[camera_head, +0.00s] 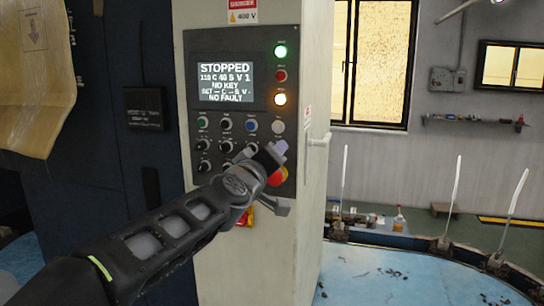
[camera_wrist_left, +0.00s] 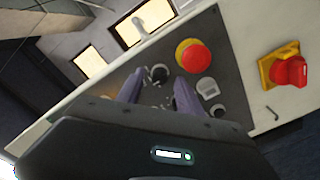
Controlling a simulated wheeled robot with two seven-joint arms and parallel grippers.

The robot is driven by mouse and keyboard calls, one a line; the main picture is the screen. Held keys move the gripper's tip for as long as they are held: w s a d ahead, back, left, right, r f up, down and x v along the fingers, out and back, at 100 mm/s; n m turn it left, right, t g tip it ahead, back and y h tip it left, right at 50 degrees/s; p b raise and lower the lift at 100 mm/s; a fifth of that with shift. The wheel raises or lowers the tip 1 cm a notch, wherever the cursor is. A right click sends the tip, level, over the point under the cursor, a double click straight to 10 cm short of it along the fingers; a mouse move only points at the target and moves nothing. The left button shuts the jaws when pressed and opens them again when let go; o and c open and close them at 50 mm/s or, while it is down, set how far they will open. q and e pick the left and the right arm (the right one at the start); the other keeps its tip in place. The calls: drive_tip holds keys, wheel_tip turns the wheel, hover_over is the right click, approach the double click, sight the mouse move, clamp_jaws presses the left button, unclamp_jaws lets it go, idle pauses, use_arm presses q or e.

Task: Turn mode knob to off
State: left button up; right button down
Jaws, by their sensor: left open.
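The control panel (camera_head: 243,105) is on the front of a pale cabinet. Several small black knobs sit in its lower rows, one of them the lower left knob (camera_head: 204,166); their labels are too small to read, so I cannot tell which is the mode knob. My left gripper (camera_head: 274,156) is in front of the panel's lower right, hiding some controls. In the left wrist view my left gripper (camera_wrist_left: 157,88) is open, its fingers pointing at the panel around a dark round knob (camera_wrist_left: 158,73). I cannot tell whether they touch it. My right gripper is not in view.
A red emergency button (camera_head: 278,175) sits close beside my left gripper; it also shows in the left wrist view (camera_wrist_left: 193,55). A red and yellow rotary switch (camera_wrist_left: 290,71) is nearby. The display (camera_head: 226,82) reads STOPPED, NO KEY and NO FAULT. A handle (camera_head: 318,141) projects from the cabinet's right side.

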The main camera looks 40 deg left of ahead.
use_arm(q)
drive_tip(key=b+v, duration=0.1)
drive_tip(key=v, duration=0.6)
drive_tip(key=shift+s, duration=0.2)
idle(0.4)
